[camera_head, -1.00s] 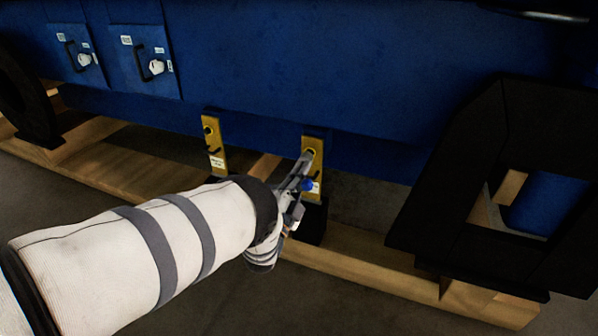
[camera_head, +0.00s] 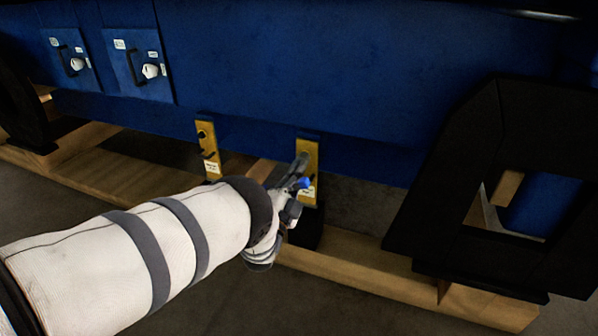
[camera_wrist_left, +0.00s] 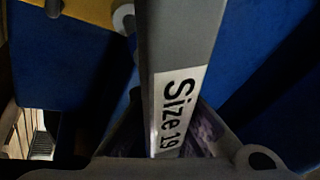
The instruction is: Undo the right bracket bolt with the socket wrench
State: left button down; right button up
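The right bracket (camera_head: 311,157) is a yellow plate with a white label below the blue engine body. My left gripper (camera_head: 291,205) is in front of its lower part, shut on the grey socket wrench (camera_head: 299,169). The wrench's upper end lies over the upper part of the bracket and hides the right bracket bolt. I cannot tell whether the socket is seated on it. In the left wrist view the wrench (camera_wrist_left: 178,60) runs up between the fingers, with a "Size 19" label. My right gripper is not in view.
A similar yellow left bracket (camera_head: 208,147) hangs to the left. A black frame foot (camera_head: 440,190) stands at the right, on wooden beams (camera_head: 350,262). Blue hatches with handles (camera_head: 137,62) are at upper left. Dark floor lies in front.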

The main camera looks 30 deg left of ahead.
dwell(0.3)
pick_arm(q)
jog(key=s+p, duration=0.2)
jog(key=s, duration=0.1)
jog(key=shift+s+d, duration=0.2)
jog(key=shift+d, duration=0.2)
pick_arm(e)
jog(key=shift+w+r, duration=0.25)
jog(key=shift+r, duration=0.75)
pick_arm(q)
jog(key=shift+s+d+r+p, duration=0.1)
jog(key=shift+s+r+p, duration=0.05)
jog(key=shift+s+p, duration=0.3)
jog(key=s+p, duration=0.1)
jog(key=s, duration=0.1)
jog(key=s+d+p, duration=0.1)
jog(key=s+p, duration=0.1)
jog(key=s, duration=0.1)
jog(key=shift+d, duration=0.1)
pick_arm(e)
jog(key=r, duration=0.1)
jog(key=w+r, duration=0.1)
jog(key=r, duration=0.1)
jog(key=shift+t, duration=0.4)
